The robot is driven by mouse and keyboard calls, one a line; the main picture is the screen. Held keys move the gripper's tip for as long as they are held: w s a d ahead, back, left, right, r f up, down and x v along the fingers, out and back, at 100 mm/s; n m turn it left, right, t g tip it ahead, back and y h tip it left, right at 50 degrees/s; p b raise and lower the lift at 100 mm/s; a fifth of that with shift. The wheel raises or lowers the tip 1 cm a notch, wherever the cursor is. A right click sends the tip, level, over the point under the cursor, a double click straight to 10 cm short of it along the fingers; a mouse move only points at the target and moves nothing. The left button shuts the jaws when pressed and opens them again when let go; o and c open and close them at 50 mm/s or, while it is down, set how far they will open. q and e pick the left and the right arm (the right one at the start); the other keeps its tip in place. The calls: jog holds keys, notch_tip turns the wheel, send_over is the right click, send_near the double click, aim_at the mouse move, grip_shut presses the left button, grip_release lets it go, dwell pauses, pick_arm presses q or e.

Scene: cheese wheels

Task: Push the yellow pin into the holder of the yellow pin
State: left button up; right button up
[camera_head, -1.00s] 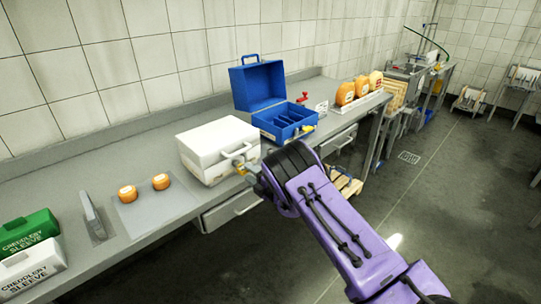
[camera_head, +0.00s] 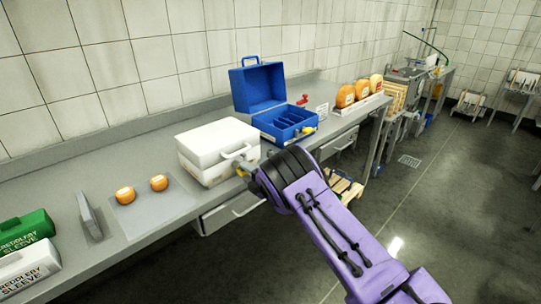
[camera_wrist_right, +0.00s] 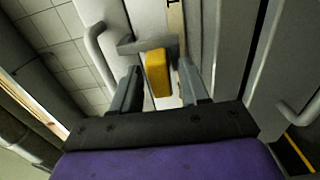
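The white case (camera_head: 217,143) stands shut on the counter, with a handle on its front. In the right wrist view the yellow pin (camera_wrist_right: 157,73) is a small yellow block below a grey bracket (camera_wrist_right: 148,44), which looks like its holder, on the pale case front. My right gripper (camera_wrist_right: 159,92) is open, with one finger on each side of the pin and visible gaps. In the head view this gripper (camera_head: 246,168) is small at the case's front, partly hidden by my purple arm. I cannot tell how deep the pin sits. My left gripper is not in view.
An open blue case (camera_head: 284,122) with compartments and a yellow part (camera_head: 308,130) stands right of the white case. Orange cheeses (camera_head: 125,195) lie on a grey mat (camera_head: 158,214) to the left. A drawer handle (camera_head: 247,204) sticks out below the counter edge.

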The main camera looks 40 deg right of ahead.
grip_shut()
jog(key=shift+s+f, duration=0.1)
jog(key=shift+s, duration=0.05)
jog(key=s, duration=0.1)
jog(key=s+p, duration=0.1)
jog(key=s, duration=0.3)
jog(key=shift+s+d+p, duration=0.1)
jog(key=shift+d+p, duration=0.15)
jog(key=shift+p, duration=0.15)
dwell(0.5)
jog(key=shift+s+d, duration=0.1)
jog(key=shift+s, duration=1.4)
